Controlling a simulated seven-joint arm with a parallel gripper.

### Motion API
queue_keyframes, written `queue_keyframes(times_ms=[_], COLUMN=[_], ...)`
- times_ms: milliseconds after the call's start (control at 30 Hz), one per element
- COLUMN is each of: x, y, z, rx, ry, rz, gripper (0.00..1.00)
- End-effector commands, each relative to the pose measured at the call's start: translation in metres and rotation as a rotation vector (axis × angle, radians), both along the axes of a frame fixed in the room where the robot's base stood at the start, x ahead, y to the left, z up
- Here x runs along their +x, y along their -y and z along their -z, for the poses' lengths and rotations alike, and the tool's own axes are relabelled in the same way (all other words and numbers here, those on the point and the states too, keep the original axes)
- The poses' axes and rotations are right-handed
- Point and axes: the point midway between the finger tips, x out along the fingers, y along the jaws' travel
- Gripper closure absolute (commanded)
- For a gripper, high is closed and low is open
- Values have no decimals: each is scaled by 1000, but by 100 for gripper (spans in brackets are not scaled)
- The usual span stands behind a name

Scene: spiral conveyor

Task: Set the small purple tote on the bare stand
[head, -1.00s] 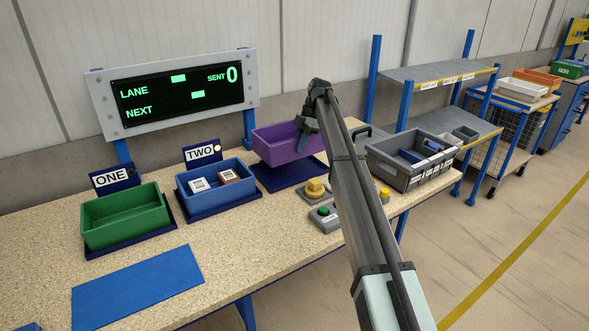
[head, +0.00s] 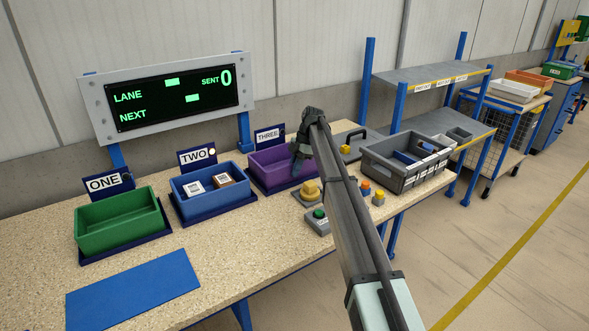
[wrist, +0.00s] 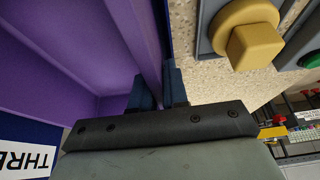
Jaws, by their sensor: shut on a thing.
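The small purple tote (head: 268,172) sits at the dark blue stand (head: 284,188) marked THREE, upright as far as I can see. My gripper (head: 297,163) is shut on the tote's right wall. In the wrist view my gripper (wrist: 158,92) has one finger inside the purple tote (wrist: 60,60) and one outside, with the wall between them. The tote looks empty. The THREE sign (head: 269,136) stands behind it. My arm hides part of the tote's right side, and whether its base rests fully on the stand is hard to tell.
A blue tote (head: 180,209) with two small boxes is on stand TWO, left of the purple one. A green tote (head: 118,222) is on stand ONE. A yellow knob (head: 309,190) and a green button (head: 318,213) are close on the right. A grey crate (head: 390,175) stands farther right.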

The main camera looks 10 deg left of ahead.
Motion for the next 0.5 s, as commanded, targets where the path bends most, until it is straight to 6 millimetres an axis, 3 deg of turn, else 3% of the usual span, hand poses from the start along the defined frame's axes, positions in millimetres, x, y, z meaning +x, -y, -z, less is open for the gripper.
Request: queue_keyframes(times_ms=[133, 167, 200, 400, 500], x=[0, 0, 0, 0, 0], y=[0, 0, 0, 0, 0], z=[2, 2, 2, 2, 2], rx=[0, 0, 0, 0, 0], ry=[0, 0, 0, 0, 0], rz=[0, 0, 0, 0, 0], gripper=[100, 83, 79, 61, 61])
